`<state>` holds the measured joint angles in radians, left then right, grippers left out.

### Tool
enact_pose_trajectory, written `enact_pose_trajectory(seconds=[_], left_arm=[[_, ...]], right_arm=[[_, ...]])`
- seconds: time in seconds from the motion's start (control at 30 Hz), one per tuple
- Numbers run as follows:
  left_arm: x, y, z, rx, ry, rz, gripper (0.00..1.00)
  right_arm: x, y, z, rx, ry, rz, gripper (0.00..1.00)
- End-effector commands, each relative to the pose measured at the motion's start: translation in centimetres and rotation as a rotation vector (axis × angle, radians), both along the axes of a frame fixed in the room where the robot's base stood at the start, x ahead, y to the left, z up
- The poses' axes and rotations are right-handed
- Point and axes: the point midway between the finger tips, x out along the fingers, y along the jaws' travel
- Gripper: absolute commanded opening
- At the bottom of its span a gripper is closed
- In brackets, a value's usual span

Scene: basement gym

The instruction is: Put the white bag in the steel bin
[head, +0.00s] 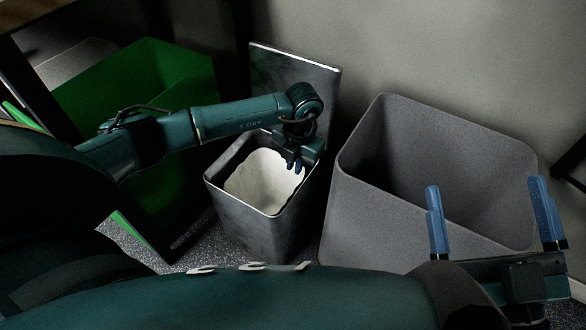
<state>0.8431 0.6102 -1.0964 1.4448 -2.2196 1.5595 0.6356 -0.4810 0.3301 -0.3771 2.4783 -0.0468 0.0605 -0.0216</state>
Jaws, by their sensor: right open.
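The white bag (262,182) sits inside the square steel bin (262,235), its pale top showing at about rim height. The bin's dark metal lid (290,75) stands raised at the back. My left gripper (295,166) reaches in from the left and points down at the bag's right back edge, inside the rim. Its blue fingertips are close to or touching the bag; their gap is too small to read. My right gripper (492,213) is open and empty at the lower right, fingers upward and wide apart, in front of the grey bin.
A large open grey bin (365,215) stands just right of the steel bin and looks empty inside. A green bin (160,75) stands to the left, behind my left arm. A wall is close behind; speckled floor (205,240) shows between the bins.

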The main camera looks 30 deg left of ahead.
Motion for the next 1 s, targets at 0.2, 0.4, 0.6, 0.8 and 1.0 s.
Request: enact_pose_trajectory(seconds=[0.2,0.4,0.6,0.8,1.0], left_arm=[[0.0,-0.3,3.0,0.0,0.0,-0.001,0.11],[0.0,-0.3,3.3,0.0,0.0,0.0,0.11],[0.0,-0.3,3.3,0.0,0.0,0.0,0.11],[0.0,-0.3,3.3,0.0,0.0,0.0,0.11],[0.0,-0.3,6.6,0.0,-0.001,0.0,0.11]], right_arm=[[-0.5,0.2,-1.5,0.01,0.127,-0.001,1.0],[-0.7,0.2,-2.0,0.013,0.15,-0.001,1.0],[-0.7,0.2,-2.0,0.013,0.149,-0.001,1.0],[-0.6,0.2,-1.9,0.012,0.147,-0.002,1.0],[-0.4,-0.1,-1.0,-0.027,0.204,-0.033,1.0]])
